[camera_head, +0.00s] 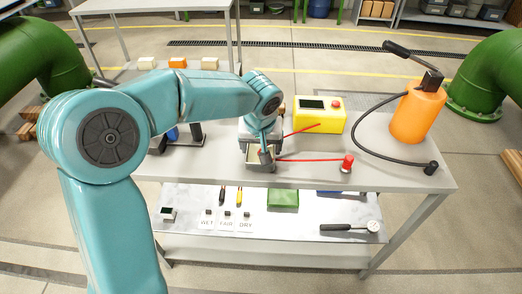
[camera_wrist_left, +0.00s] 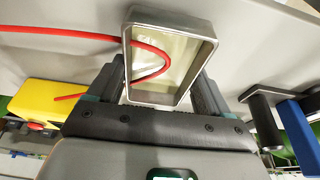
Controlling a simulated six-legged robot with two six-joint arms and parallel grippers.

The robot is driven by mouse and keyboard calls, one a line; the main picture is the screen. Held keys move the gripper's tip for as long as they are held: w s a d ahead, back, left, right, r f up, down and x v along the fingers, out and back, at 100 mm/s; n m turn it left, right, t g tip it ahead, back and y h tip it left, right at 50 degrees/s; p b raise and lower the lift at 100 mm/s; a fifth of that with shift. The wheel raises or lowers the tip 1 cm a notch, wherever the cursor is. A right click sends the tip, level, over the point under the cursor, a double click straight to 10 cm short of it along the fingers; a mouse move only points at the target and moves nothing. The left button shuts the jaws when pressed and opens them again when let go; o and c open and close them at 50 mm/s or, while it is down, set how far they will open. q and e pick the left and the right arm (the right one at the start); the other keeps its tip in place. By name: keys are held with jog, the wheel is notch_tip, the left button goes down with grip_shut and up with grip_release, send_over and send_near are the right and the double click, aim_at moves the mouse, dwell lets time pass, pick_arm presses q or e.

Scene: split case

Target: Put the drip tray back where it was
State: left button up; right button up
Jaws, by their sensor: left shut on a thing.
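The drip tray (camera_wrist_left: 191,98) is a small rectangular metal tray with a pale inside. In the wrist view it sits between the two fingers of my left gripper (camera_wrist_left: 158,82), which is shut on it. In the head view the tray (camera_head: 261,167) shows at the front of the grey bench, below my left gripper (camera_head: 265,153). A red hose (camera_wrist_left: 70,33) curves into or across the tray's opening in the wrist view. Whether the tray touches the bench top is hard to tell. My right gripper is not in view.
A yellow box (camera_head: 318,121) stands behind on the bench (camera_head: 390,178). A red-topped fitting (camera_head: 346,164) lies right of the tray, at the red line's end. An orange canister (camera_head: 416,115) with a black hose stands at right. The lower shelf (camera_head: 300,226) holds small tools.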

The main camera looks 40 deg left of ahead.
pick_arm(q)
jog(key=shift+f, duration=0.7)
jog(key=shift+f+b, duration=0.25)
jog(key=shift+b, duration=0.05)
jog(key=o, duration=1.2)
jog(key=shift+r, duration=0.1)
jog(key=shift+c, duration=0.2)
jog(key=shift+r+p, duration=0.35)
jog(key=shift+p, duration=0.05)
jog(key=p+v, duration=0.1)
jog(key=v, duration=1)
jog(key=shift+r+p, duration=0.3)
